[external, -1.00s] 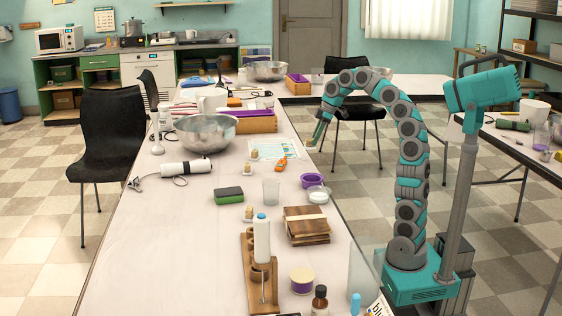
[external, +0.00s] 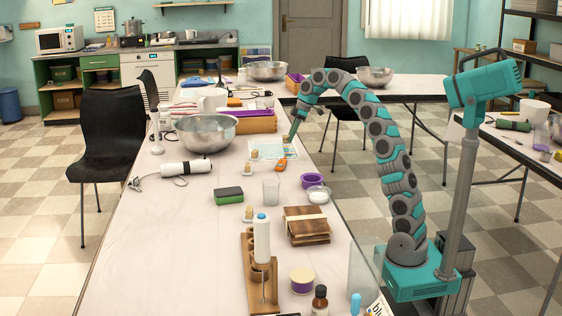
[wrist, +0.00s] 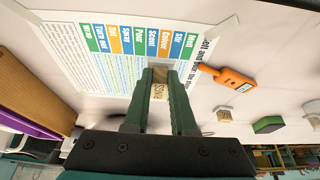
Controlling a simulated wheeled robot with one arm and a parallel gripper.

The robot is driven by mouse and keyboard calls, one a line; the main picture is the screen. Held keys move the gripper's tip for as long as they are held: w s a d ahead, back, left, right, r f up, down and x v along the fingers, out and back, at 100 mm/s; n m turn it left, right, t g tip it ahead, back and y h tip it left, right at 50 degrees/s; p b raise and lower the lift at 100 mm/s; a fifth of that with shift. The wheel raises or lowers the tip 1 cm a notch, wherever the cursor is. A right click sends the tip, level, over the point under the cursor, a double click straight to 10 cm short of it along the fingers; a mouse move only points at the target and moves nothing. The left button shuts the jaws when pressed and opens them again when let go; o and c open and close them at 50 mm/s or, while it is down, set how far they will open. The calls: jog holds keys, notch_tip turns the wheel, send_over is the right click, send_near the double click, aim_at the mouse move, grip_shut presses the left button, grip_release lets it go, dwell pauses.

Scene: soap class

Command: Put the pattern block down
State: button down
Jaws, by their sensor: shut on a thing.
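The pattern block (wrist: 158,91) is a small pale tan block with dark lettering. In the wrist view it sits between the two green fingers of my gripper (wrist: 160,100), which is shut on it. In the external view my gripper (external: 292,136) points down over the right part of the printed sheet (external: 262,151), and the block cannot be made out there. The sheet, with its coloured step labels, also lies behind the fingers in the wrist view (wrist: 75,48). Whether the block touches the sheet or table, I cannot tell.
An orange thermometer-like tool (external: 281,164) lies close to the sheet. A steel bowl (external: 206,133) and a wooden box (external: 256,124) stand nearby. Bare table (external: 190,225) lies toward the front left.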

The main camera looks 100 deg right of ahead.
jog(key=shift+w+d, duration=0.1)
jog(key=shift+w, duration=0.05)
jog(key=shift+f, duration=1.8)
jog(key=shift+f, duration=0.15)
jog(key=c, duration=0.7)
grip_release()
jog(key=shift+c, duration=0.2)
jog(key=p+v, duration=0.2)
jog(key=v, duration=1)
